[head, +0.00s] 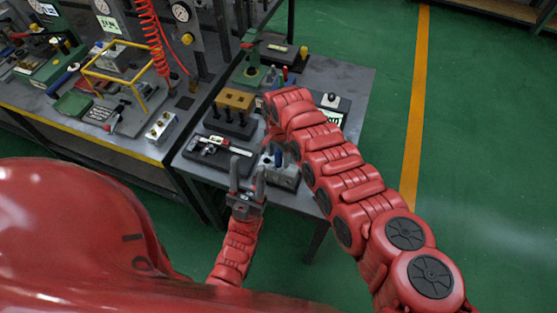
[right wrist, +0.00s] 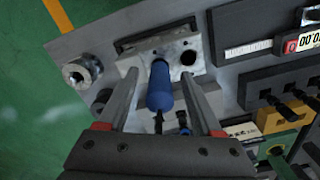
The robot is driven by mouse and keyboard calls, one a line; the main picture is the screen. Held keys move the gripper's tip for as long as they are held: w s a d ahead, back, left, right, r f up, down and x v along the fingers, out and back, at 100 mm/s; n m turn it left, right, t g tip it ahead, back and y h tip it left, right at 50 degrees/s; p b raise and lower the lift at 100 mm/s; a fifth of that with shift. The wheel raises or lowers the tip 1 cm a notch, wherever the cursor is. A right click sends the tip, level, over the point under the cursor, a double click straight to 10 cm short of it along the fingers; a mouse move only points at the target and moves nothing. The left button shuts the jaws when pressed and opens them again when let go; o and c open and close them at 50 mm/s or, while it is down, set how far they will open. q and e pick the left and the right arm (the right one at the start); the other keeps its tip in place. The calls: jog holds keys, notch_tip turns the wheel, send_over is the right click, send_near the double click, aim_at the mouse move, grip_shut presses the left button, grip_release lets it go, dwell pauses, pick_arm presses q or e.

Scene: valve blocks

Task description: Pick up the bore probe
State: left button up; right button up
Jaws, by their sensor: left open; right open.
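A blue-handled tool (right wrist: 160,88), which looks like the bore probe, stands in a hole of a grey metal block (right wrist: 135,67) in the right wrist view. A second, dark hole beside it is empty. My right gripper (right wrist: 163,76) is open, with one finger on each side of the blue handle and visible gaps. In the head view the blue handle (head: 279,158) shows above the metal block (head: 288,178), and my right arm hides most of the right gripper. My left gripper (head: 247,174) is open and empty, pointing up just left of that block.
A tray with a caliper (head: 210,146) and a brown rack on a dark base (head: 234,103) stand left of and behind the block. A workbench with a yellow edge (head: 80,137) lies further left. Green floor is free on the right.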

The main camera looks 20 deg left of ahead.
jog(key=shift+c, duration=0.2)
grip_shut()
jog(key=shift+r, duration=0.1)
